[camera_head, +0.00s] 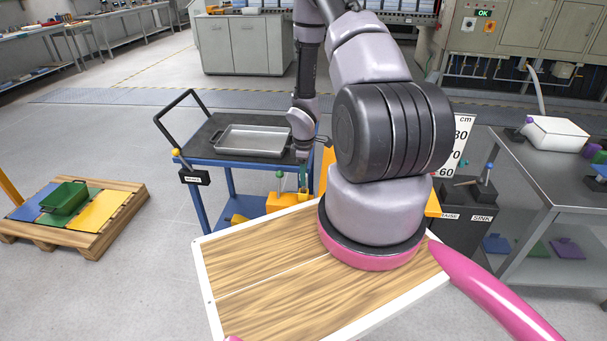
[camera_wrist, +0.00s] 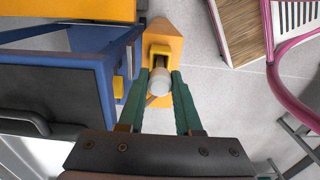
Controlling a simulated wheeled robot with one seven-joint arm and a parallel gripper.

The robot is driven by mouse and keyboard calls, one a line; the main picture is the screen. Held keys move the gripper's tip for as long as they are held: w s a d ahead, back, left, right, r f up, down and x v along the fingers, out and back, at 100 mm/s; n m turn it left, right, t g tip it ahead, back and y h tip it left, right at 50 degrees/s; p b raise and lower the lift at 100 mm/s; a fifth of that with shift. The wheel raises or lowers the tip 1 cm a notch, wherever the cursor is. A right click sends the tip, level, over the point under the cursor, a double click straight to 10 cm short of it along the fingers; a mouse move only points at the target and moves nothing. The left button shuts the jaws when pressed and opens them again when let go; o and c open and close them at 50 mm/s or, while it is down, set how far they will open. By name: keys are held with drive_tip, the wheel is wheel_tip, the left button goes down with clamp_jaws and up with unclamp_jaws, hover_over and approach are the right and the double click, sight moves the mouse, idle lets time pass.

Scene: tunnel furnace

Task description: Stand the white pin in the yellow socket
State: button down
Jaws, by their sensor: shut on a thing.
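The white pin (camera_wrist: 159,82) shows nearly end-on in the wrist view, between the green fingers of my gripper (camera_wrist: 161,75). The fingers are shut on it. Directly behind it in that view is a yellow block (camera_wrist: 163,42), which looks like the yellow socket. The pin covers part of the block, so I cannot tell whether its lower end is in an opening or above it. In the head view my gripper (camera_head: 292,180) points down beside the blue cart, over a yellow-orange block (camera_head: 287,203). The pin cannot be made out there.
The blue cart (camera_head: 229,160) carries a grey metal tray (camera_head: 252,141), close to the gripper's left. My wooden-topped base (camera_head: 270,285) is in front. A grey bench (camera_head: 550,180) stands right. A pallet (camera_head: 85,225) with a green bin (camera_head: 64,198) lies left.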

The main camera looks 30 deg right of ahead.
drive_tip(key=c, duration=0.5)
unclamp_jaws()
drive_tip(key=shift+r, duration=0.1)
wheel_tip(320, 180, up, 11)
drive_tip(key=shift+f, duration=0.2)
idle(0.6)
